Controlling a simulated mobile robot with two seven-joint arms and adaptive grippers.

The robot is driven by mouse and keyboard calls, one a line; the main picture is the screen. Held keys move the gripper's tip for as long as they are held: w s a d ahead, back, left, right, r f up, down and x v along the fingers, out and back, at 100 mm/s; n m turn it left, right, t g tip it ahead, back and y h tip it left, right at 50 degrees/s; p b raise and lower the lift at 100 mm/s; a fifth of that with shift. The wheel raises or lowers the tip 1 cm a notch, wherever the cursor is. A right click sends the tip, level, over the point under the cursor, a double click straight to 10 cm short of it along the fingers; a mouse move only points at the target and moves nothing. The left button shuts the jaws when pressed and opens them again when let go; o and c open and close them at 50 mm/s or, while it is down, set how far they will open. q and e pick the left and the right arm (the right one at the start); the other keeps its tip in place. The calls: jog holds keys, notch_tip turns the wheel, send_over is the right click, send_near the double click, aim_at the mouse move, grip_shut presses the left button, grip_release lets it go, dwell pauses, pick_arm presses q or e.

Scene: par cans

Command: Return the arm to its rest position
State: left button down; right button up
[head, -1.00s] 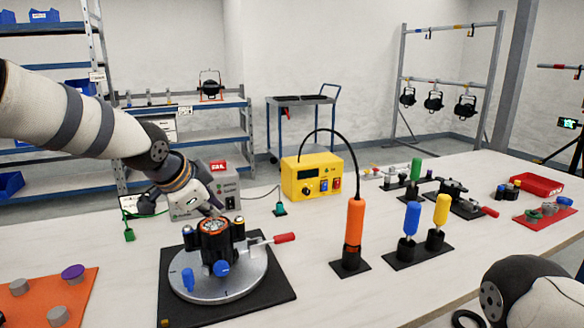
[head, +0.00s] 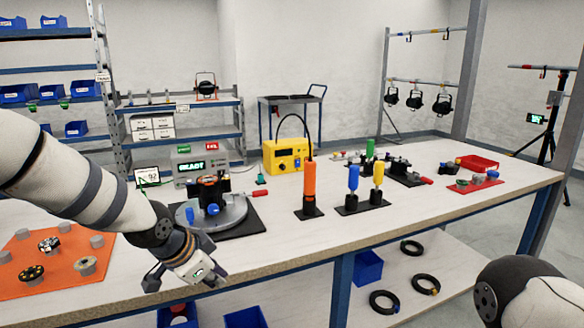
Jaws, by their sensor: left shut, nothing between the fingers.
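My left arm (head: 90,195) reaches in from the left, white with dark bands. Its gripper (head: 205,272) is low at the front edge of the workbench, tipped downward, shut and empty. It is apart from the round silver turntable fixture (head: 232,216), which stands behind it on a black mat and carries a dark can body with an orange-ringed top (head: 209,181). The fingertips are small and partly hidden by the wrist. A part of my right arm (head: 520,292) shows at the lower right; its gripper is outside the picture.
The workbench (head: 300,240) holds an orange mat (head: 75,283) with grey parts, a yellow power box (head: 287,155), an orange tool (head: 309,182), blue and yellow handled tools and a red tray (head: 478,162). Black rings (head: 384,302) and blue bins lie on the lower shelf. The front strip right of my gripper is clear.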

pick_arm(q)
jog(key=s+f+n+g, duration=0.4)
jog(key=s+f+n, duration=0.1)
jog(key=s+f, duration=1.5)
jog(key=s+a+f+n+g+y, duration=0.1)
jog(key=s+a+n+g, duration=0.1)
jog(key=s, duration=1.2)
jog(key=s+a+f+n+g+y, duration=0.1)
jog(key=s+a, duration=0.4)
jog(key=s, duration=0.9)
jog(key=n+g, duration=0.1)
jog(key=n, duration=0.1)
jog(key=shift+n+y, duration=0.4)
jog(key=shift+a, duration=0.15)
